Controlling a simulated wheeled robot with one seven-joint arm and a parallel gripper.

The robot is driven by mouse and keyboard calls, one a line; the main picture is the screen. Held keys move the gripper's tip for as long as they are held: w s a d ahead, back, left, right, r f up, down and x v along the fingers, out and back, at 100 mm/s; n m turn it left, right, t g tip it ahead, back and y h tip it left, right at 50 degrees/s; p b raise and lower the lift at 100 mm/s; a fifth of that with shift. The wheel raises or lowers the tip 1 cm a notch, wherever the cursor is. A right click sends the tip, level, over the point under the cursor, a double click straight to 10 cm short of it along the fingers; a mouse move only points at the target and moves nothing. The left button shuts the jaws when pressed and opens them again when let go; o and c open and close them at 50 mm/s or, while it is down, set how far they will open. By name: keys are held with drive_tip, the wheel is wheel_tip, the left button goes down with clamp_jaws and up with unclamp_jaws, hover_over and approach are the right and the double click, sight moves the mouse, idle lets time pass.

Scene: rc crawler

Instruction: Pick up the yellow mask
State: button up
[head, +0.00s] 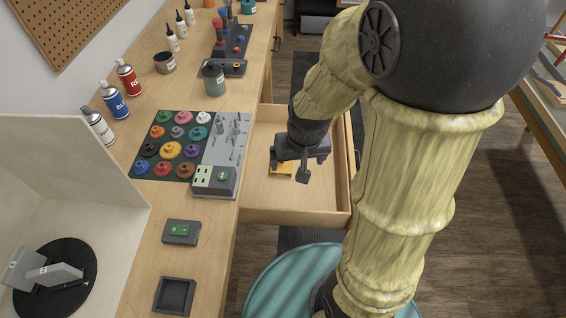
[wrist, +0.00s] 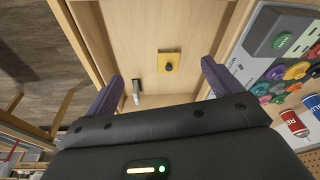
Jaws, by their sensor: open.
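The yellow mask (wrist: 161,62) is a small flat yellow piece with a dark round knob on it. It lies on the floor of an open wooden drawer (head: 262,200). In the head view the mask (head: 283,169) shows only partly, below my gripper and partly hidden by it. My gripper (head: 301,170) is over the drawer, above the mask and apart from it. In the wrist view its two dark fingers (wrist: 160,88) are spread wide and empty, with the mask ahead between their lines.
The drawer's side walls stand close on either side. The workbench (head: 150,215) beside it holds a board of coloured knobs (head: 171,150), a grey control panel (head: 222,150) and spray cans (head: 115,105). A small light-and-dark object (wrist: 136,90) shows near the left finger.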

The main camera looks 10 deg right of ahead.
drive_tip(key=w+f+m+h, duration=0.1)
drive_tip(key=w+f, duration=0.5)
drive_tip(key=w, duration=0.7)
drive_tip(key=shift+a+m, duration=0.4)
drive_tip(key=shift+m, duration=0.5)
drive_tip(key=shift+f, duration=0.1)
hover_over(283, 166)
drive_tip(key=f, duration=1.1)
drive_tip(key=shift+a+f+p, duration=0.1)
drive_tip(key=shift+a+p, duration=0.15)
drive_tip(key=shift+p, duration=0.15)
drive_tip(key=shift+f, duration=0.25)
drive_tip(key=shift+d, duration=0.15)
drive_tip(key=shift+a+p+x, duration=0.1)
drive_tip(key=shift+p+x, duration=0.15)
drive_tip(key=shift+x, duration=1.1)
drive_tip(key=shift+a+p+x, duration=0.15)
drive_tip(key=shift+p+x, duration=0.1)
drive_tip(key=shift+x, duration=1.05)
drive_tip(key=shift+d, duration=0.15)
